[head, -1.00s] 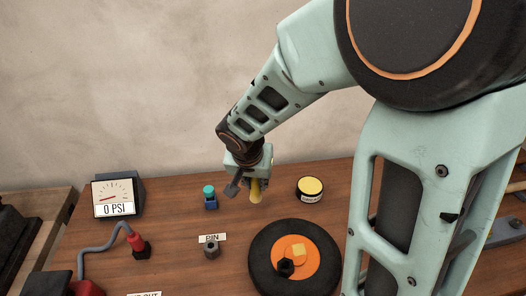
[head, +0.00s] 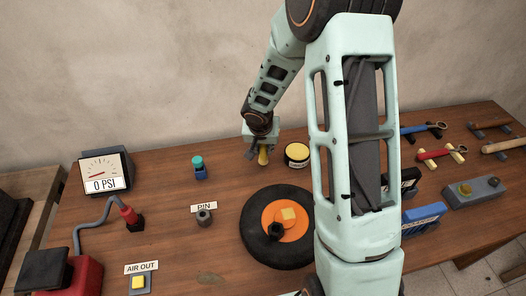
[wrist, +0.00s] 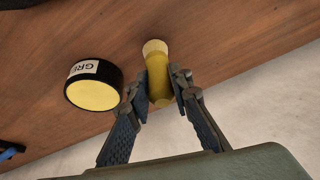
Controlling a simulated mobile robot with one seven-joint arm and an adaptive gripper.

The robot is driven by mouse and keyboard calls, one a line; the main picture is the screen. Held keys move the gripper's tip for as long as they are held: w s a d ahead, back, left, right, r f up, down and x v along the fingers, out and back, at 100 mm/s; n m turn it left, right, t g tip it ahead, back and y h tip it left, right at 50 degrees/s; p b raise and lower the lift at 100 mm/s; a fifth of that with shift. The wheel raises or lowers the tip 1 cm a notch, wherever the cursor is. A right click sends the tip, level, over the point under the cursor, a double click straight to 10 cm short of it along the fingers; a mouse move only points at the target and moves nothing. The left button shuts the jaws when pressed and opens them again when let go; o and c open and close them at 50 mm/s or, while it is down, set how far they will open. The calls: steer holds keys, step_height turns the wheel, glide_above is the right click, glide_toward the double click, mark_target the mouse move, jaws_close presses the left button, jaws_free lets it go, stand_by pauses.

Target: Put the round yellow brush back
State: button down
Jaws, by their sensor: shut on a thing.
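My gripper (head: 262,150) is shut on the round yellow brush (head: 263,159), near the back of the wooden table. In the wrist view the brush (wrist: 158,78) sits between the two fingers, its pale round tip pointing away from the gripper toward the table. A black tin with a yellow top (head: 297,152) stands just right of the gripper; in the wrist view the tin (wrist: 94,88) is left of the brush, apart from it, with a label partly reading "GRE". I cannot tell whether the brush touches the table.
A small blue bottle with a teal cap (head: 199,168) stands left of the gripper. A black wheel with an orange hub (head: 279,226) lies in front. A gauge (head: 103,172) reads 0 PSI at left. Tools and boxes, including a blue box (head: 424,217), lie at right, partly behind my arm.

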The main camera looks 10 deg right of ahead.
steer(key=shift+a+f, duration=0.1)
steer(key=shift+f, duration=0.5)
steer(key=shift+f, duration=0.1)
steer(key=shift+f+b, duration=0.2)
steer(key=shift+b, duration=0.25)
steer(key=c, duration=1.7)
jaws_free()
steer(key=shift+r, duration=0.1)
steer(key=shift+c, duration=0.2)
steer(key=shift+r+p, duration=0.2)
steer(key=shift+p, duration=0.5)
